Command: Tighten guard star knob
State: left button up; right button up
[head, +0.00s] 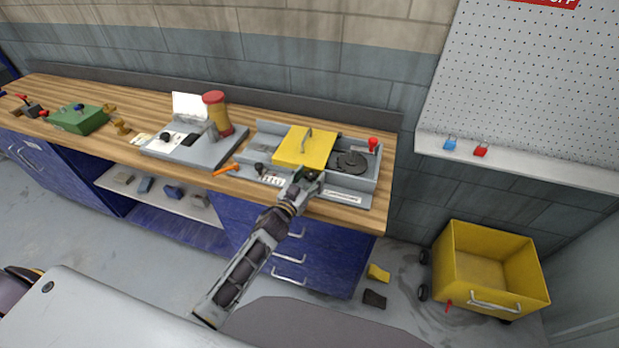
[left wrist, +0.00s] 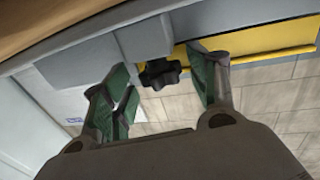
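The yellow guard (head: 296,150) with a handle sits on a grey fixture (head: 368,187) on the wooden bench. In the left wrist view, a black star knob (left wrist: 160,73) shows below a grey block, near the yellow guard edge (left wrist: 262,52). My left gripper (head: 312,178) is at the front of the fixture, just below the guard. In the left wrist view, its green-padded fingers (left wrist: 166,80) are spread, with the knob between their tips; contact is not clear. In the head view the gripper mostly hides the knob. My right gripper is not in view.
A red-topped lever (head: 373,146) stands at the fixture's right. A dark knob (head: 259,169) and an orange tool (head: 225,170) are left of my gripper. A yellow cart (head: 455,270) is on the floor at right.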

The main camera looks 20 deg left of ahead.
pick_arm(q)
jog(key=shift+a, duration=0.1)
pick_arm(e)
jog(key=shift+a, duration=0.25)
pick_arm(q)
jog(key=shift+s, duration=0.1)
jog(key=v, duration=1.1)
jog(key=shift+s, duration=0.35)
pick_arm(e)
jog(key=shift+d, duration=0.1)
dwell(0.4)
